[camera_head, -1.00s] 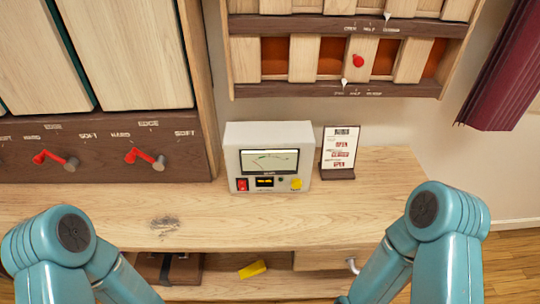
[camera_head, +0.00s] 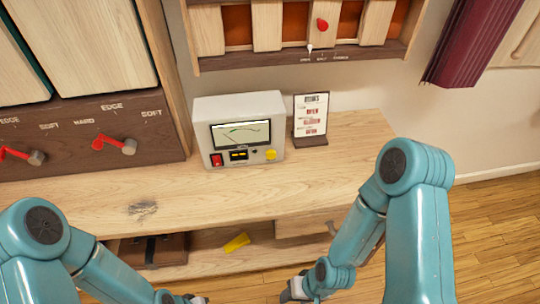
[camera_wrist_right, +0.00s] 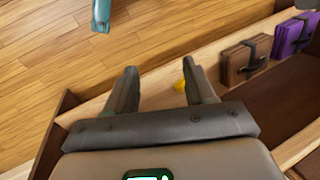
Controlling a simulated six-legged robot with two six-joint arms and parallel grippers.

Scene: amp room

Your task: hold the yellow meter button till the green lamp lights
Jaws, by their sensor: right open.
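The grey meter box (camera_head: 206,120) stands on the wooden bench, its lit dial facing me. The yellow button (camera_head: 271,155) is at the lower right of its front. A small dark lamp (camera_head: 255,152) sits left of the button and shows no green glow. My right gripper (camera_wrist_right: 157,78) is open and empty in the right wrist view. In the head view its end is low, in front of the bench and well below the meter. My left gripper (camera_head: 182,298) is mostly cut off at the bottom edge, so its fingers cannot be judged.
A small sign (camera_head: 311,115) stands right of the meter. A red switch (camera_head: 216,160) is on the meter's left. A yellow block (camera_head: 237,243) and a brown strapped case (camera_head: 153,250) lie on the shelf below.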

